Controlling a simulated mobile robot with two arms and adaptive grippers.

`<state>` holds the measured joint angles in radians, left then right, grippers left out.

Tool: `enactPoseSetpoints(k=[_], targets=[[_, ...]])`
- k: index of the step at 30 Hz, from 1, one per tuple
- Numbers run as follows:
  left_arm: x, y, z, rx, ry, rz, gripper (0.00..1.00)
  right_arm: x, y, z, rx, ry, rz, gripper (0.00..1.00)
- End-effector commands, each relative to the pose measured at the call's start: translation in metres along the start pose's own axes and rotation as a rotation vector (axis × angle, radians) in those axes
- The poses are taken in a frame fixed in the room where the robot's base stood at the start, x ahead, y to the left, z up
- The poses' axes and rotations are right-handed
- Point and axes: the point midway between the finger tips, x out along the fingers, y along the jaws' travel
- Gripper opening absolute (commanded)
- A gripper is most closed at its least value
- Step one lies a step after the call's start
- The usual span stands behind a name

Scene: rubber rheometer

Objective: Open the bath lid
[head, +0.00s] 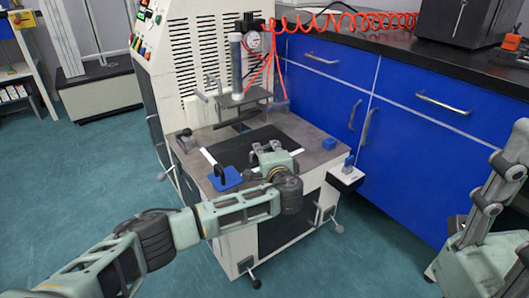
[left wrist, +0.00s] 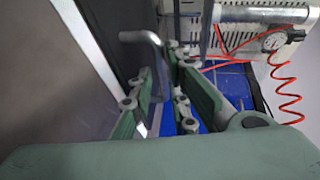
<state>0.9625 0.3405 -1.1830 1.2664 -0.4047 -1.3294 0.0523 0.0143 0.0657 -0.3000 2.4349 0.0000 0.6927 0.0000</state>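A dark square panel (head: 245,146) is set in the top of the grey machine table; it may be the bath lid, but I cannot tell for sure. My left gripper (head: 268,148) is over the panel's front right part. Its fingers stand apart in the left wrist view (left wrist: 168,100). A bent grey metal handle (left wrist: 146,38) shows just beyond the fingers there; I cannot tell whether it touches them. No held object shows between the fingers. My right gripper (head: 490,190) is at the right edge, away from the table, partly cut off.
A blue pad (head: 226,180) with a black hooked piece lies on the table's front left. A small blue block (head: 329,143) is at its right. A column with a gauge (head: 253,40) and red coiled hose stands behind. Blue cabinets (head: 420,135) close off the right side.

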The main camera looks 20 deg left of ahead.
Motion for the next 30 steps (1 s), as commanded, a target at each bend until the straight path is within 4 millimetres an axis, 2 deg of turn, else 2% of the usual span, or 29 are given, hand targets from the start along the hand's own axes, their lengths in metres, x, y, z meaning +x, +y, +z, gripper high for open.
enactPoseSetpoints(k=[3,9,17,22,30], targets=[[0.016,0.002,0.000,-0.001,-0.001,-0.001,0.16,0.001,-0.001,-0.003,-0.003,0.027,-0.010,0.40],[0.027,0.000,-0.001,-0.002,0.000,0.000,0.16,0.006,-0.002,-0.004,-0.006,0.044,-0.017,0.40],[0.028,-0.001,0.000,-0.002,0.000,0.001,0.16,0.008,-0.002,-0.004,-0.006,0.045,-0.018,0.40],[0.027,0.000,0.000,-0.002,0.000,0.001,0.01,0.008,-0.002,-0.004,-0.006,0.045,-0.018,0.40],[0.027,0.000,0.000,0.000,0.000,0.002,0.00,0.008,-0.003,-0.005,-0.006,0.046,-0.018,0.40]])
